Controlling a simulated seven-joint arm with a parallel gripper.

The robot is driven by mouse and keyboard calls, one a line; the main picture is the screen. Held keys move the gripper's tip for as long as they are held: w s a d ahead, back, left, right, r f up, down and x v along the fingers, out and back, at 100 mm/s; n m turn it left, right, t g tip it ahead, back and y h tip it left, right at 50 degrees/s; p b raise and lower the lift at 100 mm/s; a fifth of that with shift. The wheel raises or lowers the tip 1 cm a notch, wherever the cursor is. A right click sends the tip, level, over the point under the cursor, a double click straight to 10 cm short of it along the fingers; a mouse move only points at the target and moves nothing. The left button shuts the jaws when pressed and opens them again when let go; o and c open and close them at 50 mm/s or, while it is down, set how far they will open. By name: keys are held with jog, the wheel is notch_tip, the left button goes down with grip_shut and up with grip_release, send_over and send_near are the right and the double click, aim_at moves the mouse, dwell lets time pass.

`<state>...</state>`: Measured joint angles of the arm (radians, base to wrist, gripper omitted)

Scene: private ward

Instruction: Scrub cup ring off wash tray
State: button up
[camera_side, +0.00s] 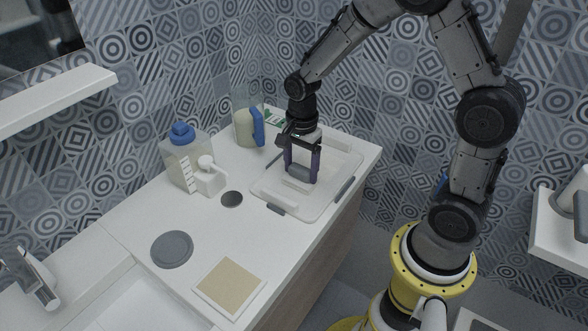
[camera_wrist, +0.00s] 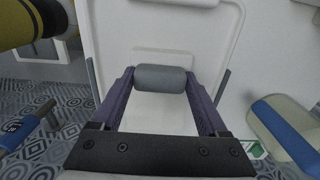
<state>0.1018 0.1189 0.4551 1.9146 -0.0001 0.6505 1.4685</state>
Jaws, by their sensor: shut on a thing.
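The wash tray (camera_side: 327,192) is a shallow whitish tray with dark grey side handles, lying on the counter. Its pale rim also shows in the wrist view (camera_wrist: 238,55). My gripper (camera_side: 301,175) points down inside the tray's outline, its purple fingers shut on a grey rounded block (camera_wrist: 162,77). The block also shows in the side view (camera_side: 298,171), close above the tray floor; I cannot tell whether it touches. I cannot make out a cup ring on the tray.
A blue-capped clear jug (camera_side: 185,165) and white pump bottle (camera_side: 210,180) stand left of the tray. A dark disc (camera_side: 232,199), a grey round lid (camera_side: 172,249) and a tan pad (camera_side: 229,286) lie nearer the basin.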

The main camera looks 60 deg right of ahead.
jog(key=shift+s+a, duration=0.1)
jog(key=shift+s, duration=0.35)
jog(key=shift+a, duration=1.55)
jog(key=shift+w+d, duration=0.1)
jog(key=shift+d, duration=1.4)
jog(key=shift+d+r, duration=0.15)
jog(key=shift+d, duration=0.05)
jog(key=shift+r, duration=3.9)
